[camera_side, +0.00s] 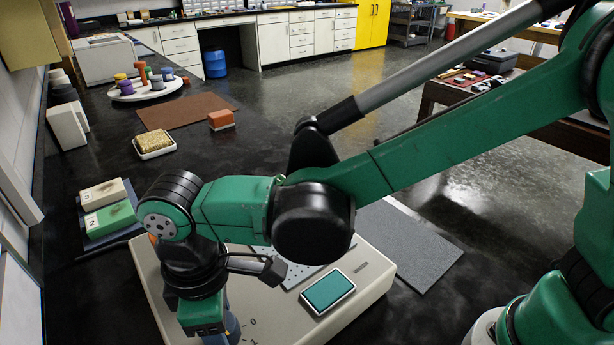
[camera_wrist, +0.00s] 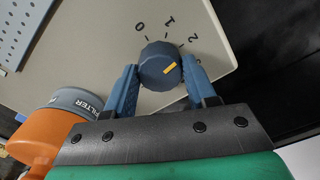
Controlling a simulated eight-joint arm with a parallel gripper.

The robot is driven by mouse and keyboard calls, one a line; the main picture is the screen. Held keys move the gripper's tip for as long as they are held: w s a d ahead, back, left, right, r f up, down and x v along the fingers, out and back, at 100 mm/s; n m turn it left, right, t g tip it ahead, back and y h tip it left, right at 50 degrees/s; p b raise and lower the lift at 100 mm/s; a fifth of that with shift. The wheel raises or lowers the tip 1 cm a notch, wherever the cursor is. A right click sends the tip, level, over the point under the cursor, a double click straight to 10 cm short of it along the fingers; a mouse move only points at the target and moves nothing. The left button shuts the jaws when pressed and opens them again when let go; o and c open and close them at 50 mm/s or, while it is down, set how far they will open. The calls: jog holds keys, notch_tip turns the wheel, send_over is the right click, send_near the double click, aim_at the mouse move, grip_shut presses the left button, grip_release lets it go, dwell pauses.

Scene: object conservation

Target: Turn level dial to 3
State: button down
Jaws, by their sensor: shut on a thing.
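The level dial (camera_wrist: 153,60) is a round blue-grey knob with an orange pointer mark on a beige instrument box (camera_side: 374,285). Numerals 0, 1 and 2 with ticks show around it in the wrist view. The pointer slants right and slightly up, roughly towards the side of the 2. The area right of the dial, past the 2, is partly covered by a finger. My gripper (camera_wrist: 159,68) is shut on the dial, one blue finger on each side. In the side view, my arm hides the dial and most of the fingers.
The box also carries a teal screen (camera_side: 328,290) and a perforated panel (camera_wrist: 20,30). Numbered blocks (camera_side: 108,218) lie on a tray to the left. A grey mat (camera_side: 405,245) lies right of the box.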

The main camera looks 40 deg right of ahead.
jog(key=m, duration=0.4)
jog(key=shift+m, duration=0.3)
jog(key=m, duration=0.4)
jog(key=shift+m, duration=0.3)
jog(key=shift+c, duration=1.4)
grip_release()
jog(key=shift+r, duration=2.8)
